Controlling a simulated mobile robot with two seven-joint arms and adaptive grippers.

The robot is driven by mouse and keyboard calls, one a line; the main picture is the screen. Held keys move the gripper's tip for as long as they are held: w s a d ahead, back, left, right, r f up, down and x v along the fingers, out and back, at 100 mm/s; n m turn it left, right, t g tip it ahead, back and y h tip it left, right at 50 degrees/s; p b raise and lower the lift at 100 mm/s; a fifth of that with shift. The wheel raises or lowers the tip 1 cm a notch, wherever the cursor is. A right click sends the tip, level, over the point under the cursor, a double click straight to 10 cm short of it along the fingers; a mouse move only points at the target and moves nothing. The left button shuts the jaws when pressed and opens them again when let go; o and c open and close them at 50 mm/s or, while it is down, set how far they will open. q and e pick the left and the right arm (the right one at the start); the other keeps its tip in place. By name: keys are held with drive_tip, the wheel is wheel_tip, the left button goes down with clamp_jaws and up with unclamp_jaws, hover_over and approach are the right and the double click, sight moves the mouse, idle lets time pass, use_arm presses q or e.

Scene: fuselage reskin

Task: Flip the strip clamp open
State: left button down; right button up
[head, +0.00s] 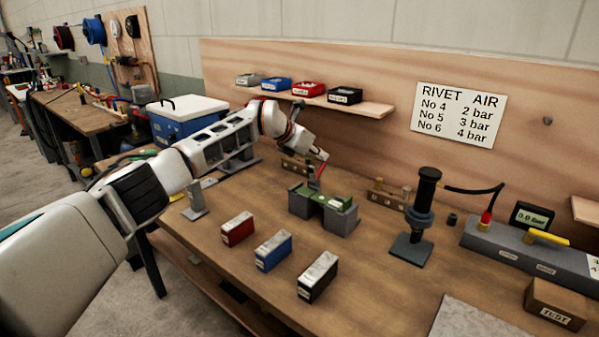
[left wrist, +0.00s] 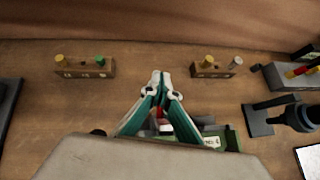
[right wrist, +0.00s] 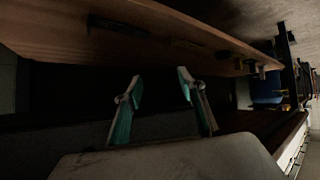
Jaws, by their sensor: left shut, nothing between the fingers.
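A green skin panel (head: 335,201) lies across a grey block fixture (head: 341,222) in the middle of the bench; part of the panel also shows in the left wrist view (left wrist: 232,139). A small red and white part (left wrist: 164,124), which looks like the strip clamp's lever, shows between the left finger links. Whether the clamp is open or shut cannot be told. My left gripper (left wrist: 161,76) has its fingertips together, empty, above the fixture; it covers part of the fixture in the wrist view. My right gripper (right wrist: 160,82) is open and empty, beside and below a wooden bench edge.
Red (head: 238,229), blue (head: 273,250) and black (head: 318,277) boxes stand in front of the fixture. A black upright tool (head: 424,205) stands to the right. Wooden racks with small pegs (left wrist: 84,69) stand behind. A shelf with bins (head: 330,102) hangs above.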

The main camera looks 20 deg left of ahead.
idle(0.3)
use_arm(q)
drive_tip(key=v, duration=1.2)
idle(0.3)
